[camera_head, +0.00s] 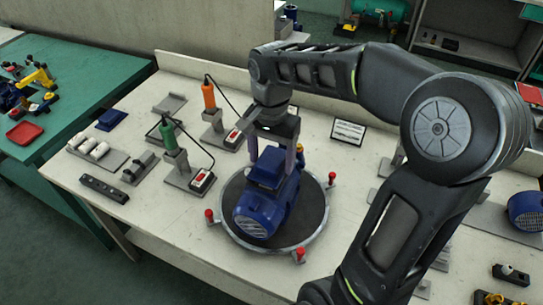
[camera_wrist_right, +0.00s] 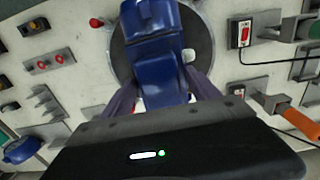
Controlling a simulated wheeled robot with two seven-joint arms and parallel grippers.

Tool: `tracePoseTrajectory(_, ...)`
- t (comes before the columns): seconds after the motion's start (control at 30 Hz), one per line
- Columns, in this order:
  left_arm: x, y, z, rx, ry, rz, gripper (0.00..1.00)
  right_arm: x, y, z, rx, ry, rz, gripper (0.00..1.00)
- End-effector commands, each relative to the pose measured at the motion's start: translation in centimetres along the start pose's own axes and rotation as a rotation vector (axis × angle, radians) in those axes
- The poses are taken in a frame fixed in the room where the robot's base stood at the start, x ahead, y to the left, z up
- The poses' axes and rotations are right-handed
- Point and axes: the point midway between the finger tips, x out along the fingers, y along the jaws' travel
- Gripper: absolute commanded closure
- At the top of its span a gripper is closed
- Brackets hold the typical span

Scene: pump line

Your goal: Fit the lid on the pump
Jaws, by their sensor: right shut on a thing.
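The blue pump (camera_head: 280,196) sits on, or just over, a round dark plate (camera_head: 312,215) with a pale rim and red-knobbed clamps. A small box with a yellowish mark is on top of it. My right gripper (camera_head: 275,150) points down, with one finger on each side of the pump's rear part. In the right wrist view the blue body (camera_wrist_right: 155,75) fills the gap between the fingers. A flat dark blue piece (camera_head: 111,120) lies at the table's left; I cannot tell if it is the lid. My left gripper is out of view.
Green-handled (camera_head: 168,135) and orange-handled (camera_head: 208,95) tools stand in grey holders left of the plate, with cables to red switch boxes. A grey holder with white rollers (camera_head: 92,150) is at the left. Another blue rounded part (camera_head: 526,212) is at the right edge.

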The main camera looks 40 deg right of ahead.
Motion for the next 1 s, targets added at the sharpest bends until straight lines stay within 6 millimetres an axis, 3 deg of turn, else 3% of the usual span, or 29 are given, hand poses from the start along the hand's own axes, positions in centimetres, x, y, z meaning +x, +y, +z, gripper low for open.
tracePoseTrajectory(0.8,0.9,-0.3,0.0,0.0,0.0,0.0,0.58,1.3,0.0,0.0,0.0,0.0,0.0,0.71)
tracePoseTrajectory(0.83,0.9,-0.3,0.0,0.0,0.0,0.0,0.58,1.2,0.0,0.0,0.0,0.0,0.0,0.29)
tracePoseTrajectory(1.0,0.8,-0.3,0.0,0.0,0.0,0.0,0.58,1.2,0.0,0.0,0.0,0.0,0.0,0.15)
